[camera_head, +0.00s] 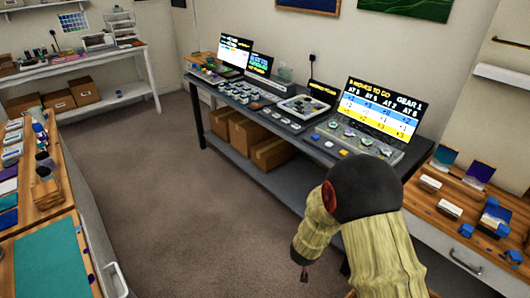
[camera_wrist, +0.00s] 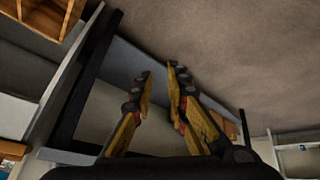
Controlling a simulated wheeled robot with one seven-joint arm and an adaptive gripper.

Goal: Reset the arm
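My arm shows at the lower right in the head view, bent downward in front of the long dark table, its lower end over the carpet. My gripper (camera_wrist: 161,78) shows in the wrist view with two yellow and black fingers pointing up the picture. The fingertips are a little apart with a gap between them, and nothing is held there. In the head view the fingers are too small and partly hidden to make out.
The dark table (camera_head: 278,187) holds screens and panels, with cardboard boxes (camera_head: 272,153) on its lower shelf. A wooden counter (camera_head: 425,203) with small blocks stands right. Wooden benches (camera_head: 67,200) line the left. The carpet (camera_head: 190,200) between is clear.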

